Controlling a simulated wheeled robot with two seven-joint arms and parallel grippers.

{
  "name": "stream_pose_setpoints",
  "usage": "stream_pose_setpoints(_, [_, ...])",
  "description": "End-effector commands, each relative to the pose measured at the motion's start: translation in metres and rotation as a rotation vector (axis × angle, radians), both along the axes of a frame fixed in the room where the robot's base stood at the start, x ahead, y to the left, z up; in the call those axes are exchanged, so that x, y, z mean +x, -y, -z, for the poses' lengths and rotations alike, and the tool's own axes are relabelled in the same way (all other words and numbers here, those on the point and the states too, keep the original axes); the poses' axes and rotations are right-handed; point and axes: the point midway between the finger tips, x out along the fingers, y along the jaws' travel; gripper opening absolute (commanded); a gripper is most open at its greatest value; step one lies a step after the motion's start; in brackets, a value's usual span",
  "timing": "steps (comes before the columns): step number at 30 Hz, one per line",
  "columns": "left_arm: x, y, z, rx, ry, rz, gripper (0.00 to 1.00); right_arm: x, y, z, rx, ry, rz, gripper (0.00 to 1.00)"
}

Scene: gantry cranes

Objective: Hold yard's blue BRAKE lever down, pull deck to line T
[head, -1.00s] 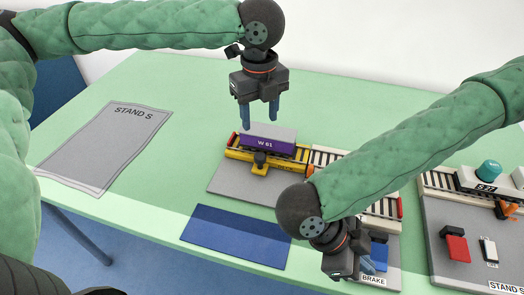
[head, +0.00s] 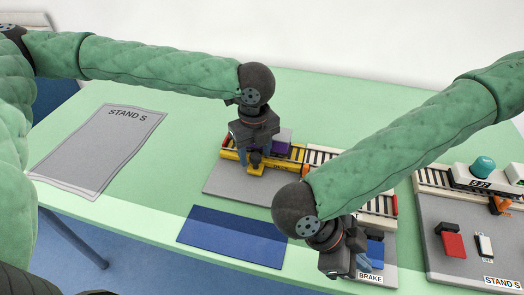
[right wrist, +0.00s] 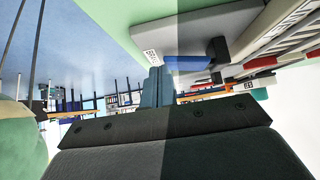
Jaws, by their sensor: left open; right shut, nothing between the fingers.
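The blue brake lever (head: 375,250) is at the yard's front right, by the BRAKE label (head: 370,276). My right gripper (head: 364,262) is shut and empty at the lever.
Another base (head: 440,272) stands at right with track, a white wagon with a teal knob (head: 482,165), a red lever (head: 453,244) and a white switch. A blue mat (head: 232,238) lies in front. A grey STAND S sheet (head: 97,150) lies at left.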

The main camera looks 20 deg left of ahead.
Motion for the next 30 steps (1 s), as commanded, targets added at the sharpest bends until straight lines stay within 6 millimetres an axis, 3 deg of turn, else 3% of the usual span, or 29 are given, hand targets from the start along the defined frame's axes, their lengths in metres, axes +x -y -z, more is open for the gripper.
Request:
stream_pose_setpoints(8, [0.000,0.000,0.001,0.000,0.000,0.000,0.49,0.000,0.000,0.000,0.000,0.000,0.000,0.00])
stream_pose_setpoints(15, [0.000,0.000,0.001,0.000,0.000,0.000,0.01,0.000,0.000,0.000,0.000,0.000,0.000,0.00])
stream_pose_setpoints(22, [-0.006,0.000,0.001,-0.001,-0.002,0.001,0.00,0.000,0.000,0.000,0.000,0.000,0.000,0.00])
stream_pose_setpoints(30, [-0.051,0.001,0.002,-0.001,-0.004,0.004,0.00,0.000,0.000,0.000,0.000,0.000,0.000,0.00])
